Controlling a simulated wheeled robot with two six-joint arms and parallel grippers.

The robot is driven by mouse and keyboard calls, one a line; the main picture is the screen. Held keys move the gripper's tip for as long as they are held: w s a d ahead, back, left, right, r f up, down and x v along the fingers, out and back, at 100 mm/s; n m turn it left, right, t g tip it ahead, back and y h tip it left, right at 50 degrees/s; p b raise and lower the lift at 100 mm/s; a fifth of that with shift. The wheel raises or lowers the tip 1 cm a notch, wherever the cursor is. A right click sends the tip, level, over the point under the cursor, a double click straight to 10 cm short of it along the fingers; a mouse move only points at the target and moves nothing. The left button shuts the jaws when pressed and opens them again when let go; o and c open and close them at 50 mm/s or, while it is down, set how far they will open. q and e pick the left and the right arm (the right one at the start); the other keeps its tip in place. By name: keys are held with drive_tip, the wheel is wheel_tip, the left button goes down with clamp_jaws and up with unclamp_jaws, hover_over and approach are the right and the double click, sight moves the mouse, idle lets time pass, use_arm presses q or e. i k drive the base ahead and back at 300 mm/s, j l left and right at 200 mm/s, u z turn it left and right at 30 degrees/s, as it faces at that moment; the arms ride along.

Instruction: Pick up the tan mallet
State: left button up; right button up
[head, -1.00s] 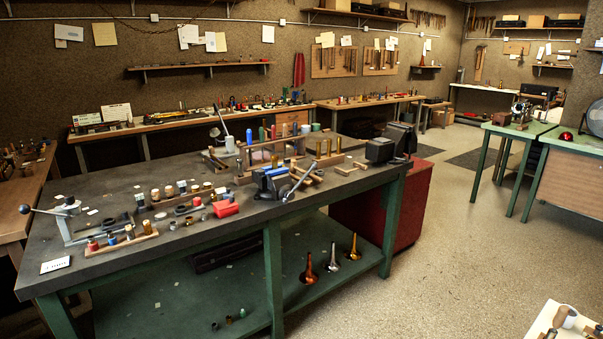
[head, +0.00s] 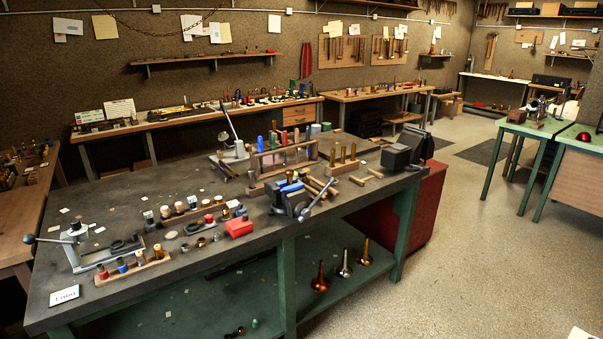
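I cannot pick out the tan mallet with certainty. Some small tan wooden pieces (head: 366,177) lie on the dark top of the green-legged workbench (head: 130,205), right of the centre. Other tan wooden sticks (head: 318,188) lie beside the blue and black vise (head: 292,201). They are too small to tell whether any is a mallet. Neither of my grippers is in view.
Horn bells (head: 343,264) stand on the lower shelf. A red cabinet (head: 420,205) is under the right end. Open floor (head: 480,260) lies to the right.

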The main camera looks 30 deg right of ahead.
sight(308, 178)
drive_tip(key=i+l+u, duration=0.15)
drive_tip(key=i+l, duration=0.25)
drive_tip(key=i, duration=0.15)
drive_tip(key=i+l+u, duration=0.15)
drive_tip(key=i+l, duration=0.3)
drive_tip(key=i, duration=0.1)
